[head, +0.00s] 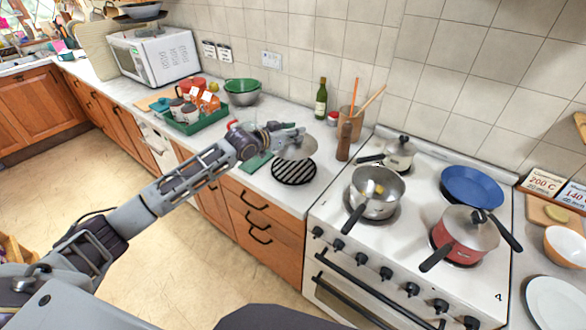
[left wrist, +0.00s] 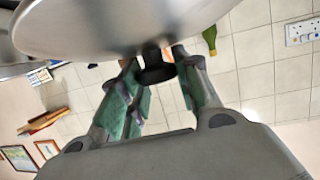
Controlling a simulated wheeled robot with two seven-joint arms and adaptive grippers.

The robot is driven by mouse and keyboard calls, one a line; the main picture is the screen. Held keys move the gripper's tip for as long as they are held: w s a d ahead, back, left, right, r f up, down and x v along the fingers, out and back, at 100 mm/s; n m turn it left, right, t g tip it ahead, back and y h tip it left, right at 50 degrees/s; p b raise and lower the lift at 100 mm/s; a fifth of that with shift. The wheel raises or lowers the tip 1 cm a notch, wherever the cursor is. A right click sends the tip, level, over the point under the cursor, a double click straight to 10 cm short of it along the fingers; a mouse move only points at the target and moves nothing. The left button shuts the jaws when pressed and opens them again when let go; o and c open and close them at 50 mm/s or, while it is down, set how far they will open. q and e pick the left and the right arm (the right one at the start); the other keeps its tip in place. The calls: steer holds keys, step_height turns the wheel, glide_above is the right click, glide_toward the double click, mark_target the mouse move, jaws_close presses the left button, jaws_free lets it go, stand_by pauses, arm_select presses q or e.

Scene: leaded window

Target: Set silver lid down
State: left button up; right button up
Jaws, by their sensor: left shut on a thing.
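The silver lid (head: 298,147) is a round metal disc, held above the counter and just above a black striped trivet (head: 294,171). In the left wrist view the lid (left wrist: 120,25) fills the top left, with its dark knob (left wrist: 154,68) between my green-padded fingers. My left gripper (head: 290,135) is shut on the lid's knob; it also shows in the left wrist view (left wrist: 158,80). The fingers partly hide the lid in the head view. My right gripper is not in view.
A stove with an open saucepan (head: 377,193), a lidded pot (head: 399,155), a lidded red pan (head: 464,236) and a blue frying pan (head: 472,187) stands right. A pepper mill (head: 343,141) and green bottle (head: 321,99) stand behind the trivet. A green tray (head: 196,120) sits left.

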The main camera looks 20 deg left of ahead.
mark_target(293, 147)
arm_select(q)
steer(key=shift+f+p, duration=0.35)
steer(key=shift+f, duration=2.75)
steer(key=shift+f, duration=1.9)
steer(key=o, duration=1.1)
steer(key=shift+f, duration=0.1)
steer(key=shift+o, duration=0.2)
steer(key=v, duration=1.2)
